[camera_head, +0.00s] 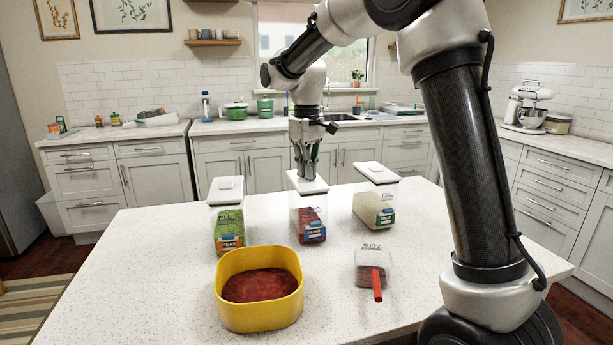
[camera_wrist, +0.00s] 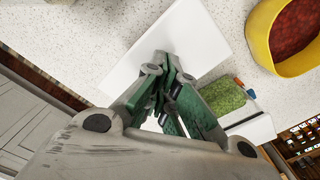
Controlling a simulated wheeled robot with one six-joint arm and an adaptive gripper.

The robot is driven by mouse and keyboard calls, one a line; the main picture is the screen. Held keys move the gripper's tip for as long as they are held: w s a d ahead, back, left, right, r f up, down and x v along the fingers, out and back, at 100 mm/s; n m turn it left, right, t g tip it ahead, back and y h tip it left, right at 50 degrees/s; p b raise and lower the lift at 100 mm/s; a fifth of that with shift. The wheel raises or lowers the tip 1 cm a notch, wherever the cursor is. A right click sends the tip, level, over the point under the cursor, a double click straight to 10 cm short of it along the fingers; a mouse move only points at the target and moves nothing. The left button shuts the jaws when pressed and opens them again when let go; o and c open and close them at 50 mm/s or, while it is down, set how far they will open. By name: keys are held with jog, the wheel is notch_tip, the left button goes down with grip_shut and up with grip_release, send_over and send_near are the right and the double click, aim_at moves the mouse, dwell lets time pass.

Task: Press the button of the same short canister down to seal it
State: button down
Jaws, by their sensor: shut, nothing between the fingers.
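The middle canister (camera_head: 310,218) is clear, holds red contents and has a white lid (camera_head: 306,187). My gripper (camera_head: 306,177) points straight down over this lid, its fingers shut with nothing between them. The fingertips are at or just above the lid; I cannot tell if they touch. They hide the lid's button, so I cannot see whether it is up or down. In the wrist view the shut fingers (camera_wrist: 163,68) stand over the white lid (camera_wrist: 205,42).
A canister of green contents (camera_head: 229,230) stands left and a pale-filled canister (camera_head: 373,207) right, both with white lids. The white counter (camera_head: 160,270) is otherwise clear.

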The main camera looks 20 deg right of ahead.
jog(key=shift+r, duration=3.65)
jog(key=shift+w, duration=0.25)
jog(key=shift+m, duration=0.5)
jog(key=f, duration=0.1)
jog(key=s+f, duration=0.2)
jog(key=f, duration=0.1)
jog(key=shift+d, duration=0.2)
jog(key=s, duration=0.1)
jog(key=s+d, duration=0.1)
jog(key=s, duration=0.1)
jog(key=shift+s+d+f+m, duration=0.15)
jog(key=shift+d+f+m, duration=0.15)
jog(key=shift+d, duration=0.05)
jog(key=s+d+m+t, duration=0.1)
jog(key=s+d, duration=0.3)
jog(key=s, duration=0.5)
jog(key=s+d+m+t, duration=0.2)
jog(key=s+d, duration=0.2)
jog(key=s, duration=0.5)
jog(key=s+d+m+t, duration=0.1)
jog(key=s+d, duration=0.3)
jog(key=s, duration=0.5)
jog(key=shift+d+f, duration=0.25)
jog(key=shift+d, duration=0.15)
jog(key=shift+s, duration=0.15)
